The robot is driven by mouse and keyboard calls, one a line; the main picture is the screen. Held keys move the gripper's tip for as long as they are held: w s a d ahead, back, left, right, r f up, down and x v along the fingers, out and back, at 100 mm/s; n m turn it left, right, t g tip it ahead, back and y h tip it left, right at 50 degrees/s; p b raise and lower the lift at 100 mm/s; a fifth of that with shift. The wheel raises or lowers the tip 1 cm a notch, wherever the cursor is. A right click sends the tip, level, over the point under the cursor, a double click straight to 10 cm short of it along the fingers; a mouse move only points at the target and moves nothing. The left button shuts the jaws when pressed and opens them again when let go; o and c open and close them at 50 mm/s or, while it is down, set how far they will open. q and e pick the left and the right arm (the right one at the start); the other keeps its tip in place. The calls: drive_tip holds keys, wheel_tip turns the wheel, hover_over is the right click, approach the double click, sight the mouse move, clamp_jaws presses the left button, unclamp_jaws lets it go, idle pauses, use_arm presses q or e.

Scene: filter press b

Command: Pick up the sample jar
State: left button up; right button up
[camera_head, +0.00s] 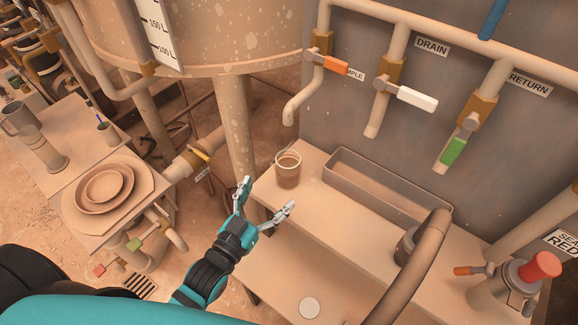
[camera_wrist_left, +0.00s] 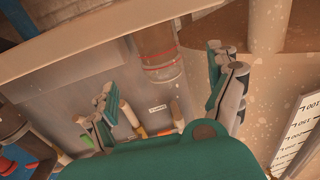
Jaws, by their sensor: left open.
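The sample jar (camera_head: 288,172), a clear cup-like jar with brownish contents, stands upright on the upper bench shelf (camera_head: 325,215) below the bent sample spout. My left gripper (camera_head: 267,194) is open and empty, just short of the jar on its near left side, apart from it in the head view. In the left wrist view the jar (camera_wrist_left: 158,55) shows beyond and between the spread fingers of the left gripper (camera_wrist_left: 160,78), with reddish rings around it. My right gripper is not in view.
A long shallow tray (camera_head: 385,190) lies right of the jar, against the panel. A thick curved hose (camera_head: 425,260) rises further right. A pale round disc (camera_head: 309,307) lies on the lower surface. The sample spout (camera_head: 300,100) hangs above the jar; a tank leg (camera_head: 238,125) stands left.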

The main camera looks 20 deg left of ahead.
sight(281, 177)
use_arm(q)
drive_tip(key=x, duration=0.4)
drive_tip(key=shift+w, duration=0.2)
drive_tip(key=p+x, duration=0.1)
drive_tip(key=x, duration=0.3)
drive_tip(key=shift+w+d+r, duration=0.1)
drive_tip(key=shift+w+r, duration=0.05)
drive_tip(key=shift+w+d, duration=0.1)
drive_tip(key=shift+w, duration=0.35)
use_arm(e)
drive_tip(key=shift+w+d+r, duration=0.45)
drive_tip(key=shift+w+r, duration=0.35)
use_arm(q)
drive_tip(key=shift+s, duration=0.1)
drive_tip(key=c, duration=1.4)
drive_tip(key=shift+c, duration=0.4)
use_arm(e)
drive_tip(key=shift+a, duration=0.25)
